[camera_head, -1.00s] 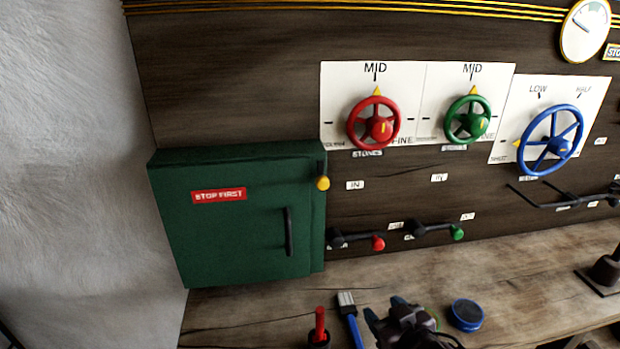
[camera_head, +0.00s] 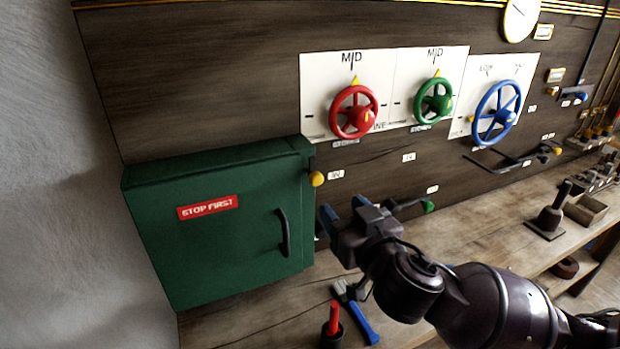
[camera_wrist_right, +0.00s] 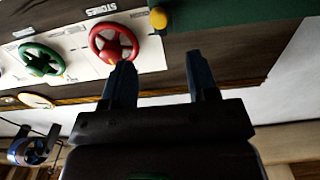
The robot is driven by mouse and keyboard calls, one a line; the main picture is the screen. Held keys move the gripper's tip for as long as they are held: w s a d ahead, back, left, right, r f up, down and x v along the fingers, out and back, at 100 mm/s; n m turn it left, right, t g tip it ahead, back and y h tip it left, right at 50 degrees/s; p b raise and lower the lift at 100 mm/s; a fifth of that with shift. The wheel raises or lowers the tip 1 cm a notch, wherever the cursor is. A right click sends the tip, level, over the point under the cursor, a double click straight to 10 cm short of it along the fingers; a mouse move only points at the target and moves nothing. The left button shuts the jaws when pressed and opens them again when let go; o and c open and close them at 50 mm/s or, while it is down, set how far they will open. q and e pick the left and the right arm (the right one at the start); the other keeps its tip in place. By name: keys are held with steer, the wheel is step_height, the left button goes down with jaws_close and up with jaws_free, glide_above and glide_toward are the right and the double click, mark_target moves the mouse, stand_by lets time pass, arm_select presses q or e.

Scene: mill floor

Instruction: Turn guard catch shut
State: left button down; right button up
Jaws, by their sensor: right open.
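The green guard box (camera_head: 215,245) with a red STOP FIRST label stands at the left, its door closed against the frame. A catch with a yellow knob (camera_head: 317,179) sits at its upper right edge. The knob also shows in the right wrist view (camera_wrist_right: 158,18), beyond the fingers and between their lines. My right gripper (camera_head: 342,211) is open and empty, just below and right of the knob, apart from it. Its two fingers show in the wrist view (camera_wrist_right: 160,75) with a clear gap. My left gripper is not in view.
Red (camera_head: 353,112), green (camera_head: 434,101) and blue (camera_head: 496,113) handwheels are on the panel to the right. A lever with a green knob (camera_head: 428,206) is near my gripper. A brush (camera_head: 356,312) and a red-handled tool in a cup (camera_head: 333,325) are on the bench.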

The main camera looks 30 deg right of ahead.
mark_target(318, 180)
steer(key=w+b, duration=0.5)
steer(key=shift+w+d+f, duration=0.1)
steer(key=shift+w+d, duration=0.1)
steer(key=shift+w, duration=0.05)
steer(key=w, duration=0.3)
steer(key=shift+w+d+p, duration=0.1)
steer(key=shift+w+p, duration=0.2)
steer(key=shift+w, duration=0.8)
steer(key=c, duration=0.9)
